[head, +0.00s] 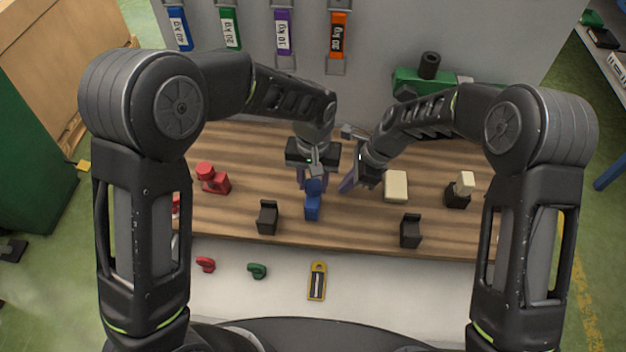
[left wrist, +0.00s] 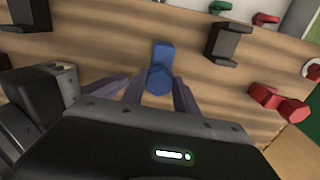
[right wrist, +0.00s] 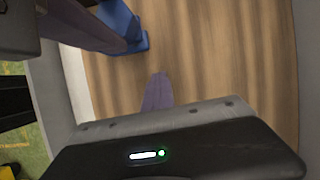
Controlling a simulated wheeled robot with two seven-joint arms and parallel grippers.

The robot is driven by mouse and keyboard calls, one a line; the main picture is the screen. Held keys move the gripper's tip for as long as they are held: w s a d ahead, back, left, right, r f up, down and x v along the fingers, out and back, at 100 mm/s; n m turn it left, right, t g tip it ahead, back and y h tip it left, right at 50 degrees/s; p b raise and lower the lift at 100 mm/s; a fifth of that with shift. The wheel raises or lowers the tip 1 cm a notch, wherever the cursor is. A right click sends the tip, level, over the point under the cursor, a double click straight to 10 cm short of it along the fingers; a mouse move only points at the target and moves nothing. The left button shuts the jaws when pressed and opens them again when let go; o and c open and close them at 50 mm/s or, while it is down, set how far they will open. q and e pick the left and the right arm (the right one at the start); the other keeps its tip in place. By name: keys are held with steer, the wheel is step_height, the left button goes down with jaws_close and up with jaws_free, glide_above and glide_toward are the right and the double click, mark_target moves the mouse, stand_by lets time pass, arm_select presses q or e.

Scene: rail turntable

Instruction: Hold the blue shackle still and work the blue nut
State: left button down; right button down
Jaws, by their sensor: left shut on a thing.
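The blue shackle (head: 312,207) stands near the middle of the wooden table and also shows in the left wrist view (left wrist: 163,53). Its raised six-sided part, which looks like the blue nut (left wrist: 159,80), sits between my left fingers. My left gripper (head: 314,180) reaches down from behind and is shut on the blue shackle piece. Its fingers partly hide the contact, so the exact height of the grip is unclear. My right gripper (head: 347,184) is just right of the shackle, apart from it. In the right wrist view its purple fingers (right wrist: 157,92) look closed together and empty.
Black brackets (head: 267,217) and (head: 410,231) stand left and right of the shackle. A red shackle (head: 216,182) is at the left. A cream block (head: 396,186) is right of my right gripper. Coloured tags hang behind. Small red and green parts (head: 257,271) lie in front.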

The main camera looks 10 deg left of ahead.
mark_target(312, 185)
arm_select(q)
steer(key=c, duration=0.9)
jaws_free()
steer(key=shift+o, duration=0.7)
steer(key=shift+r, duration=0.1)
steer(key=shift+r, duration=1.95)
steer(key=m, duration=0.6)
steer(key=shift+a, duration=0.1)
